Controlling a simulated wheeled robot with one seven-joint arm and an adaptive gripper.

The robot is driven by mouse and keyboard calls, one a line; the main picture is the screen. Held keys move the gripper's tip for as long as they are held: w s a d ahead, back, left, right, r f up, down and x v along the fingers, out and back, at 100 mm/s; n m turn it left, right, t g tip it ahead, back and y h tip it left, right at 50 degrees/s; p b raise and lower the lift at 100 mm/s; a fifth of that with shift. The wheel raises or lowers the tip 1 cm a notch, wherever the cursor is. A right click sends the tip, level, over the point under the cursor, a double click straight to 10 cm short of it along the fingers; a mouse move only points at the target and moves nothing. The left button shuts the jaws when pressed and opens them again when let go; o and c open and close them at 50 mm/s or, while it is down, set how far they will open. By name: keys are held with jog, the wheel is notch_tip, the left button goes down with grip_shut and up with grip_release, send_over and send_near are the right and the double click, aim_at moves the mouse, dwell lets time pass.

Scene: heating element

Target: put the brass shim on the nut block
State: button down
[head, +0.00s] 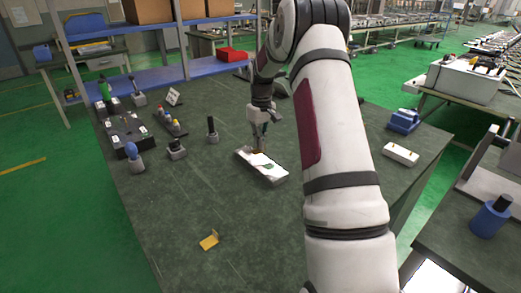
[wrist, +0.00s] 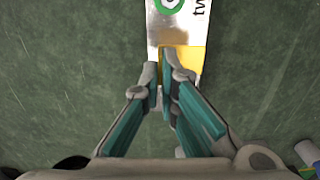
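My gripper (head: 260,143) points down at a pale silver block with a green-and-white label (head: 262,166), which I take for the nut block. In the wrist view this labelled block (wrist: 165,28) runs up from my fingertips (wrist: 160,75). A yellow, brass-coloured piece (wrist: 192,58), seemingly the brass shim, lies at the block's near end. The fingers are close together and appear shut on its upright edge. Whether it touches the block I cannot tell. A similar yellow bent piece (head: 209,241) lies alone on the table's near part.
The dark green table (head: 180,215) is clear around the loose yellow piece. Small tools and holders (head: 127,132) stand at the left. A white block (head: 401,154) and a blue device (head: 403,121) stand at the right. A red bin (head: 232,55) sits on the shelf behind.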

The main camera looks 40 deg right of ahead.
jog(key=shift+w+f, duration=0.1)
jog(key=shift+f, duration=1.65)
jog(key=shift+f, duration=0.15)
jog(key=c, duration=1.8)
grip_release()
